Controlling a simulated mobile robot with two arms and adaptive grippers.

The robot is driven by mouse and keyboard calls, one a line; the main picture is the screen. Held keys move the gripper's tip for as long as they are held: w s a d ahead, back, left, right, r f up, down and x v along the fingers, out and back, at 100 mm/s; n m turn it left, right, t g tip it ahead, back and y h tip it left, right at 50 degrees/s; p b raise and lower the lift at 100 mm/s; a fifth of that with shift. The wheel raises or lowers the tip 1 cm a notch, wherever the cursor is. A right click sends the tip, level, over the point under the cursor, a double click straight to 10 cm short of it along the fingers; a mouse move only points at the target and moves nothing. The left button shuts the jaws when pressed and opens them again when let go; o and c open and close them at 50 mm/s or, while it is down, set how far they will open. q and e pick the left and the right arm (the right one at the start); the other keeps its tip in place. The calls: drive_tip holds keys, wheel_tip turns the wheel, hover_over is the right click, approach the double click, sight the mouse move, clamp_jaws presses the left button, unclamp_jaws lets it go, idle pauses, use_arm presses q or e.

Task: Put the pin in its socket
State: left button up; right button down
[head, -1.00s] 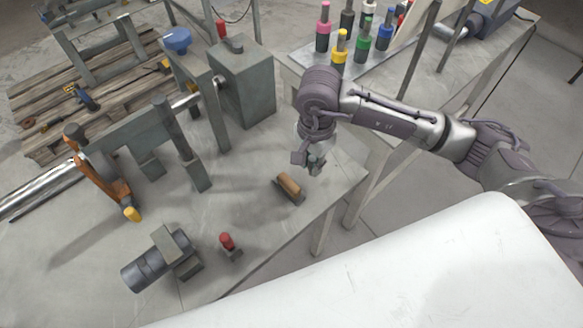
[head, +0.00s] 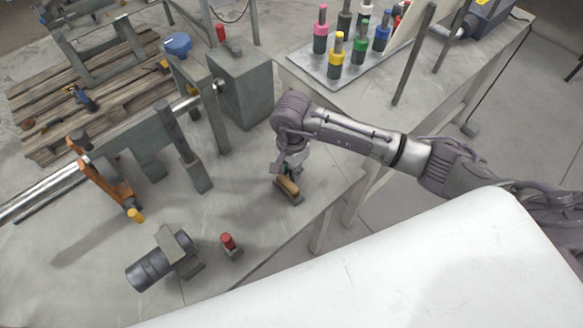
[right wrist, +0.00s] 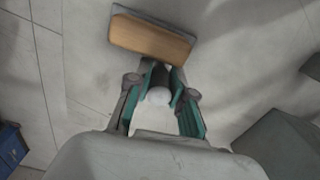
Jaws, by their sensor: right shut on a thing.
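My right gripper (head: 287,171) is low over the near table (head: 215,215). In the head view the held pin is hidden by the gripper. A wooden-topped block on a dark base (head: 289,187) lies right by the fingertips; it shows just beyond them in the right wrist view (right wrist: 152,38). I cannot tell which part is the pin's socket. My left gripper is not in view.
A red-capped piece (head: 228,241) and a dark cylinder in a bracket (head: 160,262) stand nearer. An orange clamp (head: 108,185) and a grey box (head: 240,88) are left. A tray (head: 318,70) of several coloured pins stands behind. A white surface (head: 400,265) fills the lower right.

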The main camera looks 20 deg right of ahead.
drive_tip(key=shift+f, duration=0.2)
drive_tip(key=c, duration=1)
unclamp_jaws()
drive_tip(key=shift+r, duration=0.1)
drive_tip(key=shift+c, duration=0.2)
